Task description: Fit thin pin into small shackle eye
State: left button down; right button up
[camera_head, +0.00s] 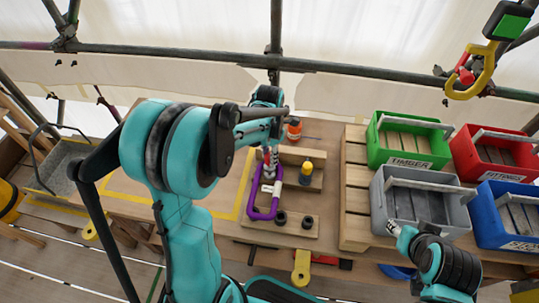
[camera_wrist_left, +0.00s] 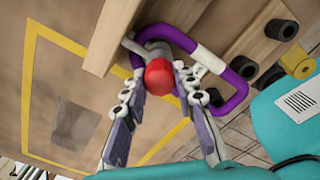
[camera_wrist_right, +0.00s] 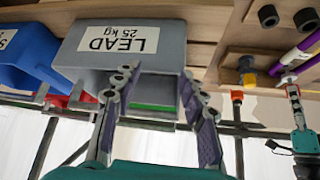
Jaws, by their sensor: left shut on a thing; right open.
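The purple shackle (camera_head: 251,204) with a white band lies on the wooden board, and it also shows in the left wrist view (camera_wrist_left: 234,92). My left gripper (camera_head: 270,154) is at the shackle's far end. In the left wrist view (camera_wrist_left: 160,84) its fingers are shut on the thin pin by its round red head (camera_wrist_left: 159,76). A grey part behind the head sits at the shackle's end. The head hides the pin's shank, so I cannot tell whether it is inside the eye. My right gripper (camera_wrist_right: 159,76) is open and empty near the grey bin.
Grey LEAD bin (camera_head: 378,205), green bin (camera_head: 376,142), red bin (camera_head: 460,155) and blue bin (camera_head: 493,222) stand at the right. A yellow-topped piece (camera_head: 306,169) and two black cylinders (camera_head: 280,217) are beside the shackle. A yellow hook (camera_head: 467,92) hangs at upper right.

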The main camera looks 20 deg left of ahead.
pick_arm(q)
jog(key=shift+f+b, duration=0.9)
jog(key=shift+f, duration=0.35)
jog(key=c, duration=1.1)
grip_release()
jog(key=shift+r, duration=0.1)
notch_tip(320, 180, up, 12)
